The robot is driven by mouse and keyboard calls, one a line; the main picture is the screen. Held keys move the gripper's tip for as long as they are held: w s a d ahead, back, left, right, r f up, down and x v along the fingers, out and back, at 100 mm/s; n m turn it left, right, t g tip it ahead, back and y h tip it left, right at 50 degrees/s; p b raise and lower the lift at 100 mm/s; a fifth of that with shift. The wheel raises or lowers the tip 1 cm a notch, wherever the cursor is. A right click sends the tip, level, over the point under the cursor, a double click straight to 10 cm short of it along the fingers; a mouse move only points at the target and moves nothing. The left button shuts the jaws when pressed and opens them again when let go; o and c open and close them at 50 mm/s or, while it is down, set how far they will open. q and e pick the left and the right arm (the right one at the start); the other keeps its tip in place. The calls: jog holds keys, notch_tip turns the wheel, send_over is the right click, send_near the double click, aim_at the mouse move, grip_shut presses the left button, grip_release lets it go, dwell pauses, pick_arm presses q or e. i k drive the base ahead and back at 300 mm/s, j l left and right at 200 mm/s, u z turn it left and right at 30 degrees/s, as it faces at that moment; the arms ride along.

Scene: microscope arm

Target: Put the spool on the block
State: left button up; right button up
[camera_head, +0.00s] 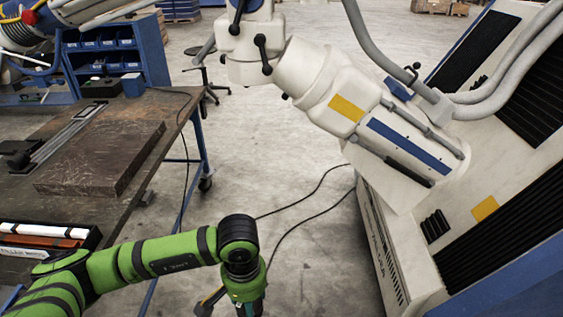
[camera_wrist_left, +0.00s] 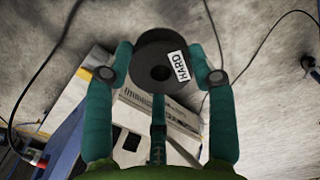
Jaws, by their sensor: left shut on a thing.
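The spool (camera_wrist_left: 150,52) is a dark round disc with a central hole and a white label reading HARD. In the head view my green left arm reaches in from the lower left, and the gripper (camera_head: 249,303) points down at the bottom edge; the spool is not visible there. On the workbench lies a flat brown slab (camera_head: 98,160), and a small blue block (camera_head: 132,85) stands farther back. I cannot tell which is the block. My right gripper is not in view.
The workbench (camera_head: 160,104) is at the left, with blue bins (camera_head: 105,62) behind it and a tray of tools (camera_head: 45,236) at its near end. A large white machine (camera_head: 385,245) stands at the right. Open floor (camera_head: 290,160) with black cables lies between.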

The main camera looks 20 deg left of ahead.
aim_at(65, 171)
jog(key=i+j+u, duration=0.2)
jog(key=u, duration=0.2)
jog(key=i+u, duration=1.15)
jog(key=k+l, duration=0.05)
